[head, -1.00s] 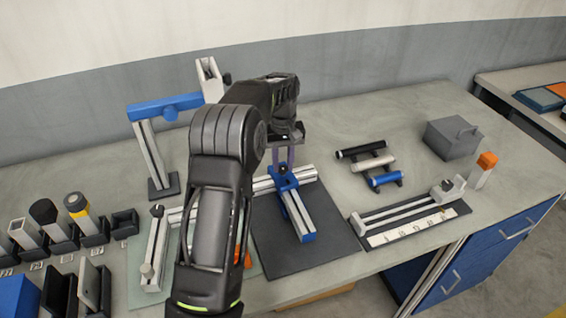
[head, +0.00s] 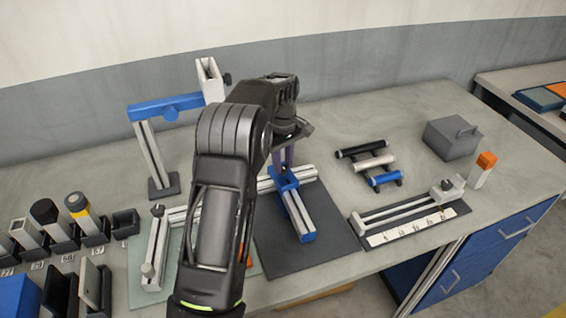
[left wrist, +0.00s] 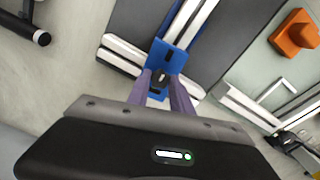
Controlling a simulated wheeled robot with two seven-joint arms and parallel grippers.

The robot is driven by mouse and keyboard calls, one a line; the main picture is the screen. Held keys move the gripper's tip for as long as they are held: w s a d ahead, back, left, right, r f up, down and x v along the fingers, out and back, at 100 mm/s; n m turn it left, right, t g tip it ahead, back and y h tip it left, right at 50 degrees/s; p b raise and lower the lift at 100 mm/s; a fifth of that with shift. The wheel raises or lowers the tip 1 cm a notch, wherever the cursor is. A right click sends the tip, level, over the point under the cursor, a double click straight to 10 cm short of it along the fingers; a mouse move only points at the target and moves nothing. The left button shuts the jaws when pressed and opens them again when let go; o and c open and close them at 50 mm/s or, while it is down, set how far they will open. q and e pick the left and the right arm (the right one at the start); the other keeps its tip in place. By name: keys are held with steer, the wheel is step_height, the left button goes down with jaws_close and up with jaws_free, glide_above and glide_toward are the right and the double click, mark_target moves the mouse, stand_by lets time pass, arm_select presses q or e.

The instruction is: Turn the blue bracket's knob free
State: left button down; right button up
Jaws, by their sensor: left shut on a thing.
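The blue bracket (head: 283,181) sits at the junction of pale rails on the dark mat (head: 336,236). In the left wrist view the blue bracket (left wrist: 170,57) is straight ahead of the fingers. Its small dark knob (left wrist: 161,77) shows between the two purple fingertips. My left gripper (head: 286,164) points down from above the bracket and is shut on the knob; in the left wrist view its fingers (left wrist: 163,84) stand on both sides of it. In the head view the knob is hidden by the fingers. My right gripper is not in view.
A stand with a blue arm (head: 165,107) rises at the back left. Black, white and blue rollers (head: 372,163) lie right of the bracket, near a grey block (head: 452,137). A ruler fixture (head: 412,226) is at the right front. Several socket holders (head: 60,243) line the left.

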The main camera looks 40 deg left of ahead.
mark_target(283, 167)
arm_select(q)
steer(key=c, duration=1.1)
jaws_free()
steer(key=shift+c, duration=0.2)
steer(key=shift+r, duration=0.1)
step_height(283, 167, up, 8)
steer(key=shift+f+b, duration=0.15)
steer(key=shift+b, duration=0.5)
